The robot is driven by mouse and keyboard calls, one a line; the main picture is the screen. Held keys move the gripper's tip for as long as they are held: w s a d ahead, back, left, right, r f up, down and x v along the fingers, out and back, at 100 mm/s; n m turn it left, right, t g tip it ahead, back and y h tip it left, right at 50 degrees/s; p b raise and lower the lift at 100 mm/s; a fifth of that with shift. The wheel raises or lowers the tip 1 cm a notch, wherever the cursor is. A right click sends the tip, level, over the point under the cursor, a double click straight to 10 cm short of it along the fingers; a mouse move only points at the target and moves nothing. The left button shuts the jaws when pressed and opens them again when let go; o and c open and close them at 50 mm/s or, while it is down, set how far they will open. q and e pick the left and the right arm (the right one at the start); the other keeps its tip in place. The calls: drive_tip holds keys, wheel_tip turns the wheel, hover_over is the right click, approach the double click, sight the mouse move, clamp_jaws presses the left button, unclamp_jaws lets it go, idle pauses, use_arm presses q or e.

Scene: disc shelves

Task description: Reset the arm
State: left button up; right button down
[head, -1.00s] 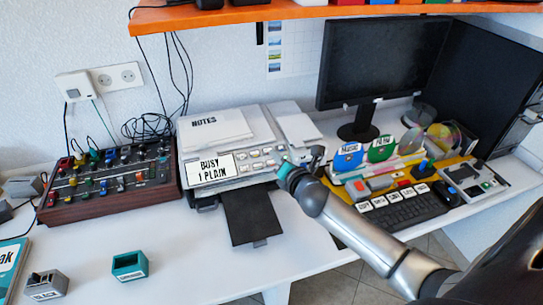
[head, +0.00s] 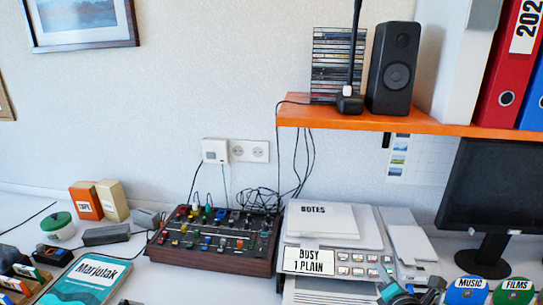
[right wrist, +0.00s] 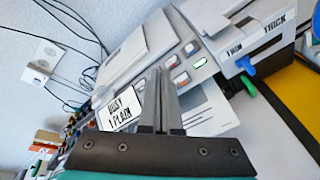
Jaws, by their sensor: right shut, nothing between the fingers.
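My right gripper (head: 400,292) shows at the bottom edge of the head view, in front of the printer (head: 350,228). In the right wrist view its two fingers (right wrist: 160,98) lie together with nothing between them. They point toward the printer's front panel, where a button (right wrist: 181,79) and a green light (right wrist: 200,63) show. A white label reading "BUSY 1 PLAIN" (head: 309,261) is on the printer's left front. A pale printed sheet (head: 328,292) lies below the front. My left gripper is not in view.
A wood-sided mixer (head: 215,240) stands left of the printer. The monitor (head: 490,195) and discs marked MUSIC (head: 466,290) and FILMS (head: 515,291) are at the right. An orange shelf (head: 430,126) with a speaker (head: 394,68) overhangs the desk.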

drive_tip(key=s+a+f+m+g+y, duration=0.15)
drive_tip(key=s+a+m+g, duration=0.35)
drive_tip(key=s+a+m, duration=0.55)
drive_tip(key=s+a+f+m+g+y, duration=0.1)
drive_tip(key=s+a+f+m+g, duration=0.35)
drive_tip(key=s+m, duration=1.05)
drive_tip(key=s+f+n+g, duration=0.1)
drive_tip(key=s+f, duration=0.2)
drive_tip(key=f, duration=0.7)
drive_tip(key=s+f+n+g, duration=0.2)
drive_tip(key=s+f, duration=0.1)
drive_tip(key=f, duration=0.8)
drive_tip(key=s+d+f, duration=0.2)
drive_tip(key=s+f, duration=1.1)
drive_tip(key=s, duration=0.1)
drive_tip(key=shift+s+d+f+g, duration=0.15)
drive_tip(key=shift+s+d+g, duration=0.2)
drive_tip(key=shift+g, duration=0.1)
